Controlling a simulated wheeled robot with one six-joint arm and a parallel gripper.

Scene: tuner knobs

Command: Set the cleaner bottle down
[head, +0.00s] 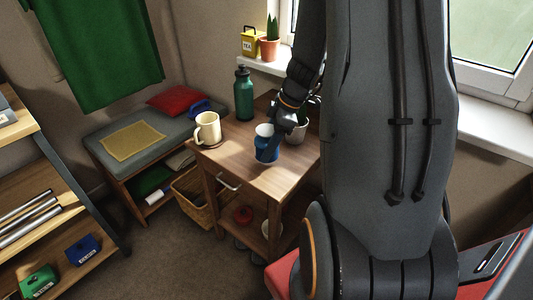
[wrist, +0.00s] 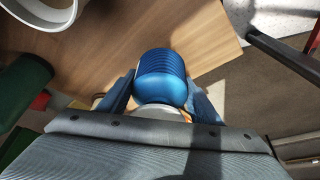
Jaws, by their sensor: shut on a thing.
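The cleaner bottle appears as a blue, ribbed body with a pale part at one end. In the head view the bottle (head: 266,151) is over the front part of the wooden table (head: 240,171), roughly upright. In the wrist view the bottle (wrist: 162,75) fills the space between the fingers. My gripper (head: 273,147) reaches down from above right and is shut on it; it also shows in the wrist view (wrist: 160,90). I cannot tell whether the bottle's base touches the tabletop. Its far side is hidden.
A cream mug (head: 208,130) stands on the table's left side, and a green bottle (head: 244,97) at its back. Bare tabletop lies between the mug and the blue bottle. A cushioned bench (head: 165,125) stands left.

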